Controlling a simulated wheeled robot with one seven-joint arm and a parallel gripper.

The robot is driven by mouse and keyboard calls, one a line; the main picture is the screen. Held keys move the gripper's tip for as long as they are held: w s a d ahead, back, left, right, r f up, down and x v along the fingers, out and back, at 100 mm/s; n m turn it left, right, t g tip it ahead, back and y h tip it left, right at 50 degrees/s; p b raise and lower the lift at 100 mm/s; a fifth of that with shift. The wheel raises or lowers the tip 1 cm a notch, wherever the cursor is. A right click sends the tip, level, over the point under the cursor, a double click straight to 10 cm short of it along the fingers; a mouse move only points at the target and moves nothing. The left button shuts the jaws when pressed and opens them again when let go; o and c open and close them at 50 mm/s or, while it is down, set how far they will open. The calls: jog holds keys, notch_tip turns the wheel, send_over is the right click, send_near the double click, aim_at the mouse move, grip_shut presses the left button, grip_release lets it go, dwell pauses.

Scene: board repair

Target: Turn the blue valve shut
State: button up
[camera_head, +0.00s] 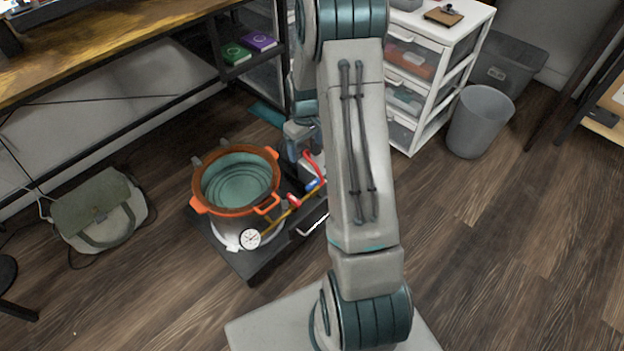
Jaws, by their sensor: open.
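The blue valve (313,184) is a small handle on the thin pipe beside the orange-rimmed pot, close to the left edge of my own arm. The angle of its handle is too small to read. A red valve (293,199) sits on the same pipe, to the left of the blue one. A round white pressure gauge (250,239) is at the pipe's lower left end. A red hose (314,163) rises from near the blue valve. My arm crosses the middle of the view, and I cannot make out my gripper's fingers behind it.
The pot (237,180) stands on a low dark cart (253,267). A green bag (98,212) lies on the floor at left. A white drawer unit (432,75) and a grey bin (480,121) stand at upper right. The wooden floor at right is clear.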

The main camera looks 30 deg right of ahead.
send_over(313, 183)
notch_tip(313, 183, down, 6)
jog(key=shift+n, duration=0.3)
notch_tip(313, 183, down, 15)
jog(key=b, duration=0.5)
jog(key=shift+r, duration=0.1)
jog(key=c, duration=1)
